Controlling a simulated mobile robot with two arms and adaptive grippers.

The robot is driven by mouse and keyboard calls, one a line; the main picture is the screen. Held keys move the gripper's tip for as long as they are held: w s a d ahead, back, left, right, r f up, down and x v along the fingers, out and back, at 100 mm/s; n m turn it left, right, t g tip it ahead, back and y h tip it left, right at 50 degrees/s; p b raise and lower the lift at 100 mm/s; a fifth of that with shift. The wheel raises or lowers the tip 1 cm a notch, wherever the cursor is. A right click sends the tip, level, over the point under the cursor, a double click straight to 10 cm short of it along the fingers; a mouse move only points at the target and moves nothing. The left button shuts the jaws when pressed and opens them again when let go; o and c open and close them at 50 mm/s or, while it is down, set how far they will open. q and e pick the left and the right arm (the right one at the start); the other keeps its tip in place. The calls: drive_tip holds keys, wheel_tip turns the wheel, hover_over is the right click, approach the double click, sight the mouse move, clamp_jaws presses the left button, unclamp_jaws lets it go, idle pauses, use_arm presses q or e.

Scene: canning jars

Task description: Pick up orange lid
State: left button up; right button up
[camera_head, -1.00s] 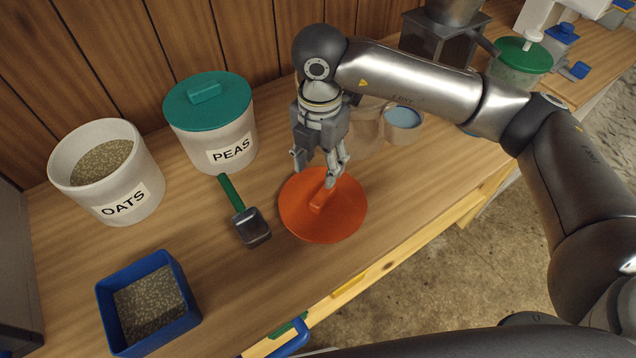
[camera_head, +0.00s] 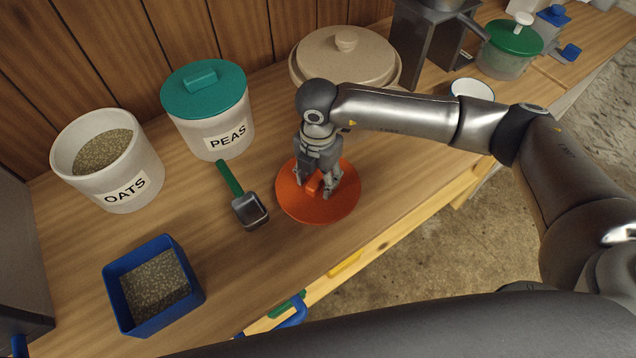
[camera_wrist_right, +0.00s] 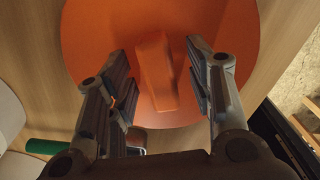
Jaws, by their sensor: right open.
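The round orange lid (camera_head: 338,205) lies flat on the wooden counter, with a raised bar handle on its top. The lid (camera_wrist_right: 160,30) also fills most of the right wrist view. My right gripper (camera_head: 319,190) points down over the middle of the lid. Its two fingers are open and stand on either side of the orange handle (camera_wrist_right: 157,75), with a gap showing between the handle and each finger in the right wrist view. My left gripper is not in view.
A metal scoop with a green handle (camera_head: 231,178) lies just left of the lid. The uncovered OATS canister (camera_head: 135,172), the teal-lidded PEAS canister (camera_head: 215,130), a blue bin of grain (camera_head: 110,290) and a beige lidded pot (camera_head: 310,50) stand around. The counter's front edge is close by.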

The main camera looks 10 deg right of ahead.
clamp_jaws()
idle(0.3)
